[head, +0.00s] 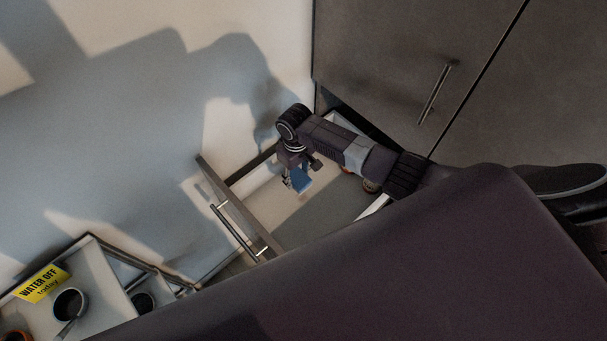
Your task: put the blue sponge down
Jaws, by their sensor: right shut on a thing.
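The blue sponge (301,180) shows in the middle of the head view, below my right gripper (296,174). My right gripper is shut on it and points down, over an open drawer (290,215) with a pale inside. Whether the sponge touches the drawer floor I cannot tell. My right arm reaches in from the right and covers part of the drawer. My left gripper is not in view.
The drawer's front panel (225,190) has a bar handle. Grey cabinet doors (400,60) stand behind. At lower left, a tray (105,295) holds a yellow "WATER OFF today" sign (42,284) and a dark-filled cup (70,303).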

